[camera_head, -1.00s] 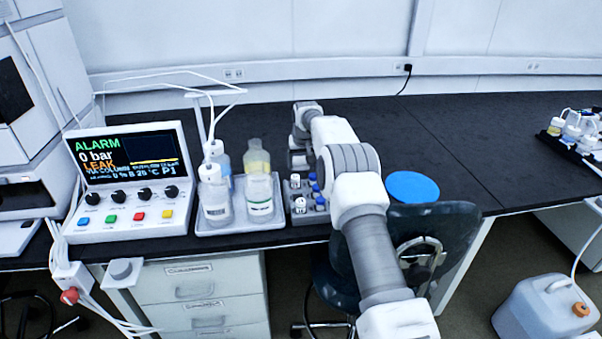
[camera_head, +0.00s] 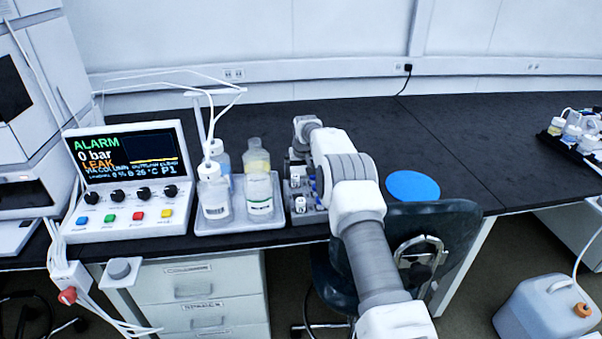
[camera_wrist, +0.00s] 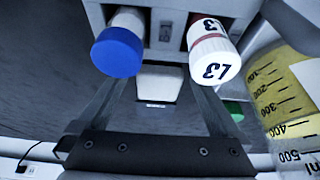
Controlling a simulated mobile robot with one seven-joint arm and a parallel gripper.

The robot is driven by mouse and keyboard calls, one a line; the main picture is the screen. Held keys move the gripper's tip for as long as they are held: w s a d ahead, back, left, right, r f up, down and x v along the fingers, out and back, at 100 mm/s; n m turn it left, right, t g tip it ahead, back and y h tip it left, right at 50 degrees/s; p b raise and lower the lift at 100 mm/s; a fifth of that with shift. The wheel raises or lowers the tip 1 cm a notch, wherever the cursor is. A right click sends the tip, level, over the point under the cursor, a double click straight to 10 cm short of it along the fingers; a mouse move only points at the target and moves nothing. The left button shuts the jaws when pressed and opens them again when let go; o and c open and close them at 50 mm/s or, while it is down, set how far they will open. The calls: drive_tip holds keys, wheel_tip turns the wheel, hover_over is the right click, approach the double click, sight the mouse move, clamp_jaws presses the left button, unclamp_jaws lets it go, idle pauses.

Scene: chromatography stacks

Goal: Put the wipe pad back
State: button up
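In the wrist view a small pale block (camera_wrist: 160,84) with a tiny dark label shows between my fingers; I cannot tell whether it is the wipe pad. My gripper (camera_wrist: 155,88) has its two fingers spread, with gaps visible either side of the block. No contact with it is visible. Just beyond is the grey vial rack (camera_wrist: 170,30), with a blue-capped vial (camera_wrist: 117,52) and a white-capped vial marked L3 (camera_wrist: 212,58).
A tray (camera_head: 215,232) of bottles stands left of the rack; a graduated bottle with yellow liquid (camera_wrist: 285,95) is close on the right in the wrist view. The controller (camera_head: 122,180) shows ALARM and LEAK. A blue disc (camera_head: 412,186) lies right of my arm.

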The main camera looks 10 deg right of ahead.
drive_tip(key=shift+s+r, duration=0.1)
drive_tip(key=shift+r, duration=0.35)
drive_tip(key=s+f+p+v, duration=0.1)
drive_tip(key=s+p+v, duration=0.15)
drive_tip(key=v, duration=2.35)
drive_tip(key=s+r+b, duration=0.1)
drive_tip(key=s+r, duration=0.2)
drive_tip(key=s, duration=0.4)
drive_tip(key=s+r, duration=0.4)
drive_tip(key=s, duration=0.3)
drive_tip(key=s+f, duration=0.1)
drive_tip(key=s, duration=1.3)
drive_tip(key=s+f+t, duration=0.1)
drive_tip(key=s+f, duration=0.1)
drive_tip(key=s, duration=1.2)
drive_tip(key=shift+d+f, duration=0.2)
drive_tip(key=shift+f, duration=0.05)
drive_tip(key=shift+r, duration=0.1)
